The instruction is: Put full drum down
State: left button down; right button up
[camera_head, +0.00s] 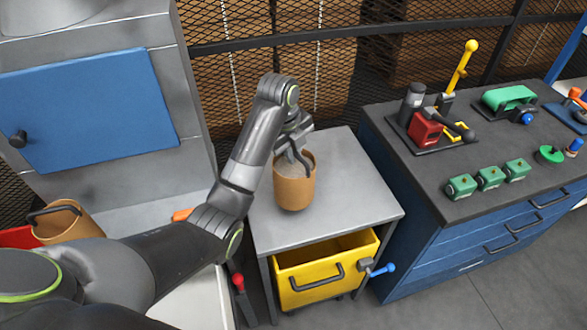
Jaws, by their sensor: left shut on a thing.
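An orange-brown drum (294,189) with greyish contents at its open top is upright at the grey side table (352,190). My left gripper (300,158) is shut on the drum at its top, with its fingers at the rim and handle area. The drum's base appears at or just above the tabletop; I cannot tell whether it touches. My right gripper is not in view.
A yellow bin (322,283) sits under the side table. A blue workbench (470,215) with tools and several green blocks stands to the right. Another brown drum (66,219) with a dark handle is at the left, below a blue door (85,110). The tabletop around the held drum is clear.

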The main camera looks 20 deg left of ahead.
aim_at(294, 168)
pick_arm(q)
jog(key=shift+f+b, duration=0.55)
notch_tip(294, 168, down, 2)
jog(key=shift+f, duration=0.15)
jog(key=c, duration=1.9)
grip_release()
jog(key=shift+f, duration=0.2)
jog(key=shift+c, duration=0.2)
jog(key=o, duration=0.4)
jog(key=shift+o, duration=0.2)
